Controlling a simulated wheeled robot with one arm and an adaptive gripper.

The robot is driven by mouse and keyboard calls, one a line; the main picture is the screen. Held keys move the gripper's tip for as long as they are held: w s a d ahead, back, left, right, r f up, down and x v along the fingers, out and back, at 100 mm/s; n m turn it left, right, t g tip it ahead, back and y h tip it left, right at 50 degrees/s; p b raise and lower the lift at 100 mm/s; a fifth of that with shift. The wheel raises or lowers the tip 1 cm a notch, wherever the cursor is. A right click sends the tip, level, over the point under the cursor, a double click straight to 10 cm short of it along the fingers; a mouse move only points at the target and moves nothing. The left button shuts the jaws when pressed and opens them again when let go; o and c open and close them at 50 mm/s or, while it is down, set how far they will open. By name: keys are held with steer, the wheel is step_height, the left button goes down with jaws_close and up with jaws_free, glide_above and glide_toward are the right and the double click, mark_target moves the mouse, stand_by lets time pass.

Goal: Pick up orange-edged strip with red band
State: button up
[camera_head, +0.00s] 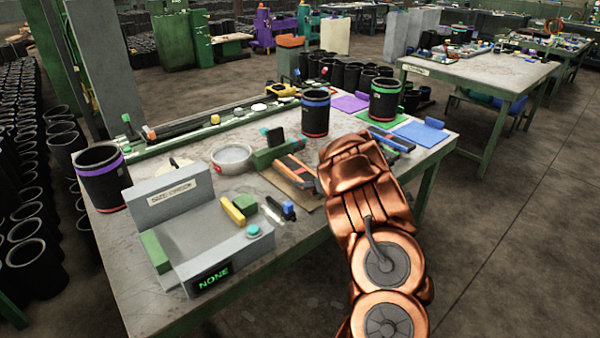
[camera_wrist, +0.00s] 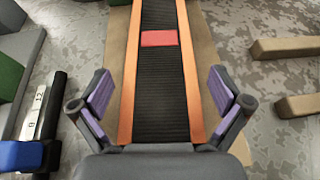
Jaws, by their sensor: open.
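The orange-edged strip (camera_wrist: 157,85) runs lengthwise up the middle of the wrist view. It has a black ribbed centre, orange edges and a red band (camera_wrist: 158,38) across it. It lies over a tan board (camera_wrist: 208,85). My gripper (camera_wrist: 162,96) is open, with one purple-padded finger on each side of the strip; no contact shows. In the head view the strip (camera_head: 294,170) lies on the table in front of the green block, and my copper arm hides part of that area.
A grey size-check box (camera_head: 215,245) with a display reading NONE stands at the table's front left. Black sleeves with purple (camera_head: 102,178), blue (camera_head: 315,112) and green (camera_head: 385,100) bands stand around the table.

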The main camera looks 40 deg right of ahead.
steer(key=c, duration=1.2)
